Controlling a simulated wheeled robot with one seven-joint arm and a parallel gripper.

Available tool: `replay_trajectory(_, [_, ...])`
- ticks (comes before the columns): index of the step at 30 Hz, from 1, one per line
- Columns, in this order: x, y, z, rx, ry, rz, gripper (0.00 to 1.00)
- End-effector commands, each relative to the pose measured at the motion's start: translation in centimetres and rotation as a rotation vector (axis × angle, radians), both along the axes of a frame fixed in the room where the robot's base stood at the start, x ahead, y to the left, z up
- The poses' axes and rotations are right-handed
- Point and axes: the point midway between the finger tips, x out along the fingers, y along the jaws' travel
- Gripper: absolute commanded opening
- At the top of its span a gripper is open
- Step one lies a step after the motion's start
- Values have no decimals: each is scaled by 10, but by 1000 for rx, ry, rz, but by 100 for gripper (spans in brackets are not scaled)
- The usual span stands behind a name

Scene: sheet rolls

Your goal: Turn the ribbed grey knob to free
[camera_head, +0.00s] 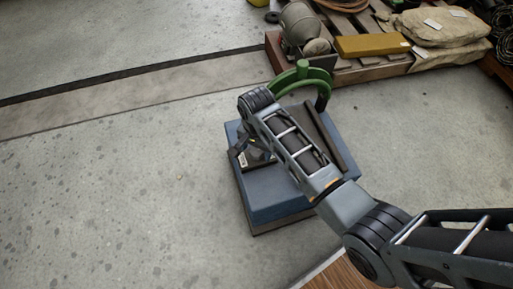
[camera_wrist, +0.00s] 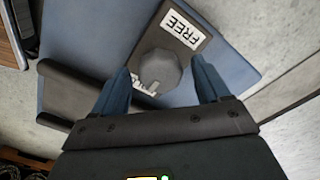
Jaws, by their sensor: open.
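The ribbed grey knob (camera_wrist: 160,70) shows in the wrist view on a dark plate (camera_wrist: 187,58) on top of a blue box. A white label reading FREE (camera_wrist: 184,28) lies beside the knob, and a second, partly hidden label (camera_wrist: 143,86) sits on its other side. My gripper (camera_wrist: 162,78) is open, with one blue finger on each side of the knob; I cannot tell whether they touch it. In the head view my arm covers the knob, and the blue box (camera_head: 262,192) shows below my gripper.
A green curved handle (camera_head: 318,77) rises at the back of the box, and a dark bar (camera_head: 325,137) lies along its top. A pallet (camera_head: 372,68) with sacks (camera_head: 440,27) and a yellow block (camera_head: 372,45) stands behind. The concrete floor at left is clear.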

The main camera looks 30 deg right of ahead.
Motion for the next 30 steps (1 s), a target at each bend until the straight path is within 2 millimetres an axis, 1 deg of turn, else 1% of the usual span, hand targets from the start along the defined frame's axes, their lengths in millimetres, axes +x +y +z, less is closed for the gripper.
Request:
replay_trajectory(5, [0,0,0,0,0,0,74])
replay_trajectory(22, [0,0,0,0,0,0,20])
replay_trajectory(30, [0,0,2,0,0,26,20])
